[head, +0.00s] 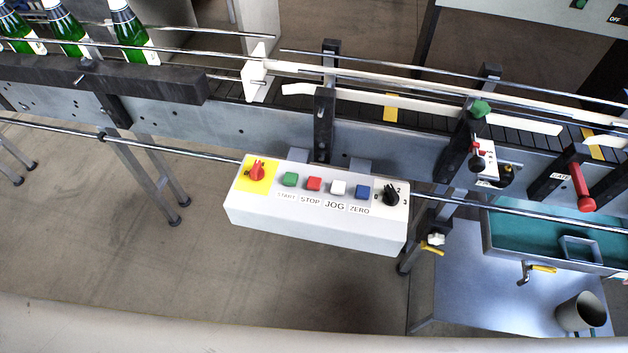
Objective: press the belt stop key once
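The control box (315,228) is a white panel fixed to the front of the conveyor, in the middle of the head view. Its red STOP key (314,184) sits between the green START key (290,179) and the white JOG key (338,188). A blue ZERO key (362,192) is to the right of JOG. Nothing covers the keys. Neither of my grippers is in view.
The conveyor (270,127) runs across behind the box, with green bottles (133,30) at upper left. A red-handled lever (582,187) and black-knobbed valve parts (478,163) are to the right. A teal-lined tray (515,232) and a grey cup (581,312) are at lower right. Floor in front is clear.

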